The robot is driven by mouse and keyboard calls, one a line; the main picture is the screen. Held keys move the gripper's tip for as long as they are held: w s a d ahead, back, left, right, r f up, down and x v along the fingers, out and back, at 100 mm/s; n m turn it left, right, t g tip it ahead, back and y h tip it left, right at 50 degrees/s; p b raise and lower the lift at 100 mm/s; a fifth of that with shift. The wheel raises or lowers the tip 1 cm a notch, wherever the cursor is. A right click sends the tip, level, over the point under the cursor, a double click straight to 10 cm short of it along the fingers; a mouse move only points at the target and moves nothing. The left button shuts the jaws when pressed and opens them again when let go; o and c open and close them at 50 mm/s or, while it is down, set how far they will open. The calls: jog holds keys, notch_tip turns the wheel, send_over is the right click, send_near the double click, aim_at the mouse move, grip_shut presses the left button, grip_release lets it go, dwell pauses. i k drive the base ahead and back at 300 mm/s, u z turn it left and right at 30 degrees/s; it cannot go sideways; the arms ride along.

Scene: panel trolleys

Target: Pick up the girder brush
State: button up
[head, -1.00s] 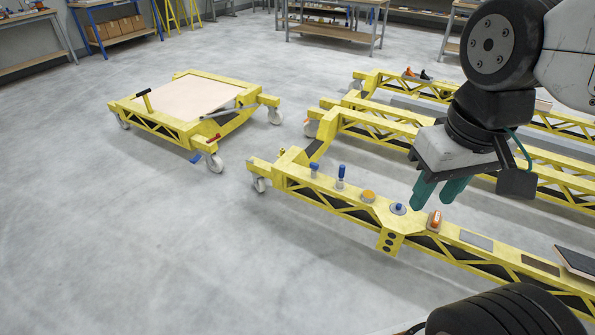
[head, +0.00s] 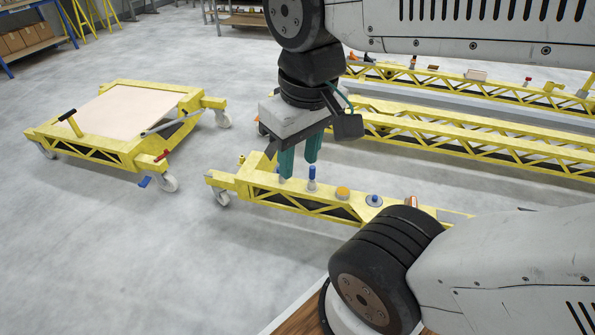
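The near yellow girder (head: 240,184) carries a row of small tools. A blue-handled tool (head: 312,178) with a pale lower part stands upright on it. Right of it are an orange-topped round piece (head: 343,193) and a grey disc with a blue knob (head: 374,200). I cannot tell for certain which is the brush. My gripper (head: 299,171) points down with two teal fingers apart, nothing visible between them. The fingertips appear just left of and above the upright blue handle. The second blue-handled tool is not visible, probably hidden behind the fingers.
A yellow trolley (head: 50,140) with a pale panel stands on the floor at left. More yellow girders (head: 450,140) lie behind, to the right. My own arm hides the near girder's right part. Floor between trolley and near girder is clear.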

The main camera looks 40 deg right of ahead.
aim_at(312, 169)
jog(key=z, duration=0.2)
jog(key=i, duration=0.75)
jog(key=z, duration=0.7)
jog(key=i, duration=0.6)
jog(key=z, duration=0.45)
